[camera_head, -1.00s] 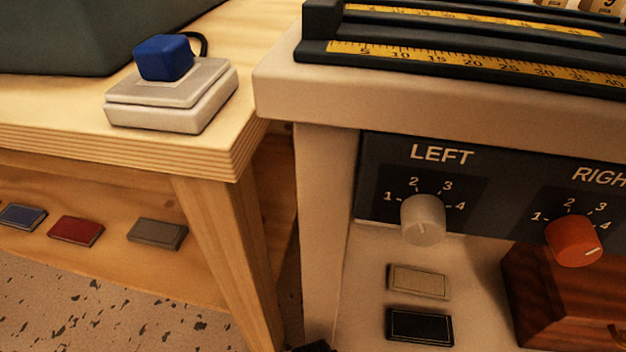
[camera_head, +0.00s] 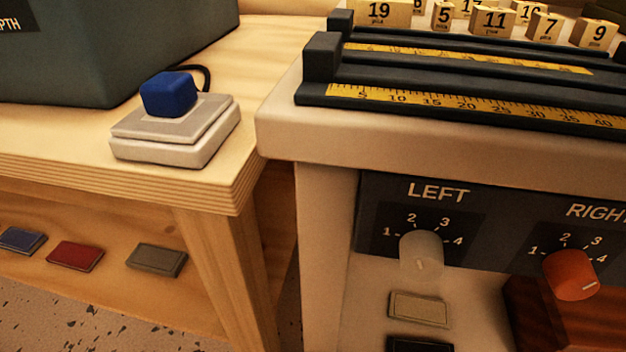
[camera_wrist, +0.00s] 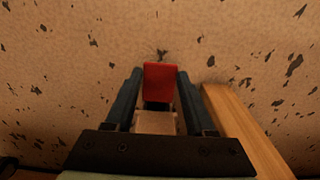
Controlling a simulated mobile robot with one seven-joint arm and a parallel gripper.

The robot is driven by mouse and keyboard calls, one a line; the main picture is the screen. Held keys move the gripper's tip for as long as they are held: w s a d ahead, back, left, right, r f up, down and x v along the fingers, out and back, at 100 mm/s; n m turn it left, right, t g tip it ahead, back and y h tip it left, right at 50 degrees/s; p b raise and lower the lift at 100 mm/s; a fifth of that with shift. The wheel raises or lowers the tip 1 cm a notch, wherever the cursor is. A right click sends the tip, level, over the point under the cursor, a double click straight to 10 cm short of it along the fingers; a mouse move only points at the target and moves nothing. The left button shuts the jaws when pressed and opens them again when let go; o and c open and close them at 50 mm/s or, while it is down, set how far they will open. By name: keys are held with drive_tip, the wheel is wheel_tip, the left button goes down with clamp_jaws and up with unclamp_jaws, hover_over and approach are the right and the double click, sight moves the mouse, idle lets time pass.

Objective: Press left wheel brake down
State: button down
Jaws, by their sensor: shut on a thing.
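My gripper (camera_wrist: 160,78) shows only in the wrist view, low above a speckled floor. Its two dark fingers stand on either side of a small part with a flat red pad (camera_wrist: 161,82), and it is shut on this part. Below the pad the part has a dark section and a pale block. It may be the left wheel brake, but the view does not make this certain. Whether it is up or pressed down cannot be told. No wheel shows in either current view, and my gripper is outside the head view.
A wooden leg or rail (camera_wrist: 240,125) runs close to the right of my gripper. The head view shows a wooden bench (camera_head: 60,160) with a blue button (camera_head: 168,94), and a pale bench (camera_head: 285,125) with a grey left knob (camera_head: 421,255) and an orange right knob (camera_head: 571,275).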

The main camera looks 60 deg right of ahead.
drive_tip(key=shift+s+a+f+t+h+p, duration=0.15)
drive_tip(key=shift+f+t+h+p, duration=0.15)
drive_tip(key=shift+h, duration=0.25)
drive_tip(key=shift+a+f+t+h+p, duration=0.15)
drive_tip(key=shift+f+t+h+p, duration=0.1)
drive_tip(key=shift+h, duration=0.3)
drive_tip(key=shift+f+t+h+b, duration=0.45)
drive_tip(key=shift+f+h+b, duration=0.2)
drive_tip(key=shift+h, duration=0.55)
drive_tip(key=shift+c, duration=1.2)
unclamp_jaws()
drive_tip(key=shift+r, duration=0.1)
drive_tip(key=p+v, duration=0.8)
drive_tip(key=v, duration=0.5)
drive_tip(key=shift+p, duration=0.35)
